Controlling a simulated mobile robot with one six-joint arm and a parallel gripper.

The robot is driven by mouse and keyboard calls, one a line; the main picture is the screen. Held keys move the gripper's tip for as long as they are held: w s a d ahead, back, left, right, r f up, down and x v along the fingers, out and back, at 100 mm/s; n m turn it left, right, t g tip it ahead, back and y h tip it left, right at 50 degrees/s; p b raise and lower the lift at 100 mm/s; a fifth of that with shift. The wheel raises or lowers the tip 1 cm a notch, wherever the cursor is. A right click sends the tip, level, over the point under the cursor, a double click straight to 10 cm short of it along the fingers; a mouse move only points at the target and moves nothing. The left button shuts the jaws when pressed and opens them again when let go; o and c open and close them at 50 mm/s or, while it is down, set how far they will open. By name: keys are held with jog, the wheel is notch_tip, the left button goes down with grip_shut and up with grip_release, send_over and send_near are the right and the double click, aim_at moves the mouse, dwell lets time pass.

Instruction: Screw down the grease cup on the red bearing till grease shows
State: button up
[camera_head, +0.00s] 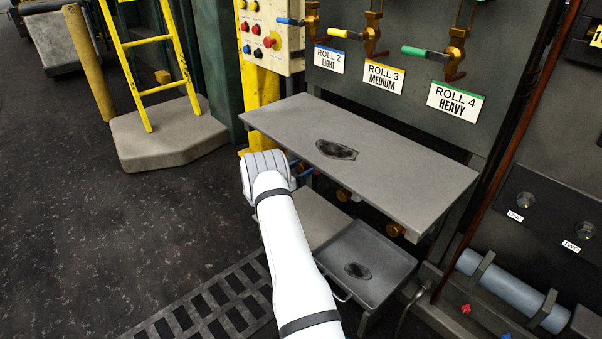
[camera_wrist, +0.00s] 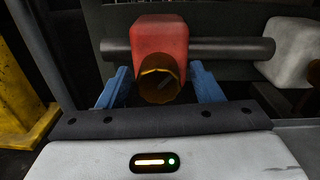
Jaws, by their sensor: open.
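The red bearing (camera_wrist: 160,38) is a block on a dark horizontal shaft, straight ahead in the wrist view. My gripper (camera_wrist: 159,72) is open, with one blue finger on each side of the cup. Narrow gaps seem to show between fingers and cup; contact cannot be told. In the head view my gripper (camera_head: 302,170) reaches under the grey shelf, which hides the red bearing.
A white bearing (camera_wrist: 294,52) sits to the right on the shaft. The grey shelf (camera_head: 390,155) hangs over my gripper. Other brass cups (camera_head: 395,229) show under it. A grey tray (camera_head: 395,262) lies below. A yellow post (camera_wrist: 22,105) stands at left. Open floor lies left.

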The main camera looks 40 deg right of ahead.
jog(key=shift+d, duration=0.35)
jog(key=shift+c, duration=0.6)
